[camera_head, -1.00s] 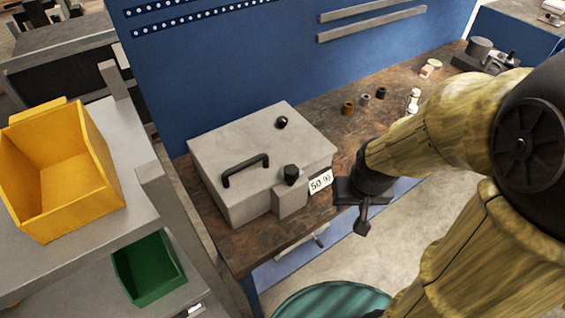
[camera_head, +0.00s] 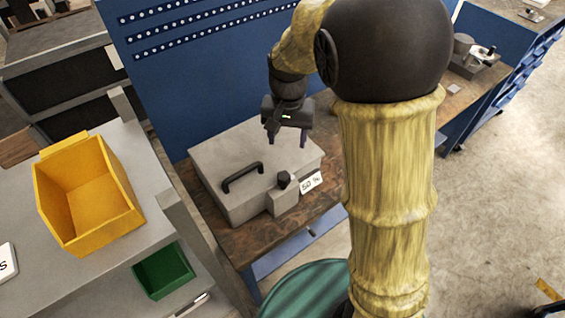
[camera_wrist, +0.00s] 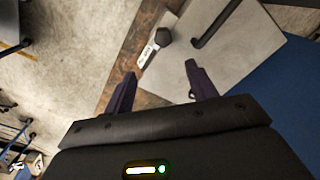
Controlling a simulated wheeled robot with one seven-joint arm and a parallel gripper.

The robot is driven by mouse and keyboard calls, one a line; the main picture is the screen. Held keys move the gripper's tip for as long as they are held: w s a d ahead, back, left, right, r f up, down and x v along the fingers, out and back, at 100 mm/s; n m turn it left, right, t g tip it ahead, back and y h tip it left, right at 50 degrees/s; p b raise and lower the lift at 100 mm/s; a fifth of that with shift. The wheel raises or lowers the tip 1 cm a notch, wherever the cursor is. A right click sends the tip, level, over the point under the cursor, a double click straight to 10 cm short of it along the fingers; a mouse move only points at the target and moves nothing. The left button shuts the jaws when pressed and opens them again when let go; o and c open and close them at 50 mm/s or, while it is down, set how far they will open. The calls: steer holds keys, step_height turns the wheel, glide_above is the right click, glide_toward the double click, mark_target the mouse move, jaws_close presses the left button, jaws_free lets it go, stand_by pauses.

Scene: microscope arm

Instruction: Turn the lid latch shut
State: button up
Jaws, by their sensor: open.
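A grey box with a flat lid (camera_head: 215,152) stands on the brown workbench. The lid has a black bar handle (camera_head: 243,177). At its front edge, a dark knob-like latch (camera_head: 284,180) sits on a small grey block (camera_head: 283,202), beside a white label (camera_head: 311,183). The latch (camera_wrist: 162,37) also shows in the wrist view, ahead of the fingers. My gripper (camera_head: 288,139) is open and empty, above the back right part of the lid, fingers pointing down. In the wrist view, my gripper (camera_wrist: 160,75) touches nothing visible. The latch's exact turn angle is hard to tell.
A yellow bin (camera_head: 88,200) stands on a grey shelf at left, a green bin (camera_head: 163,272) below it. A blue panel (camera_head: 190,85) rises behind the box. A teal round top (camera_head: 305,290) is in front. My arm hides much of the bench to the right.

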mark_target(283, 175)
steer(key=shift+w+a+r, duration=0.2)
steer(key=shift+a+r, duration=0.15)
steer(key=shift+a, duration=0.05)
step_height(283, 175, down, 18)
steer(key=p, duration=0.3)
steer(key=shift+r, duration=0.25)
steer(key=shift+c, duration=0.3)
steer(key=c, duration=0.9)
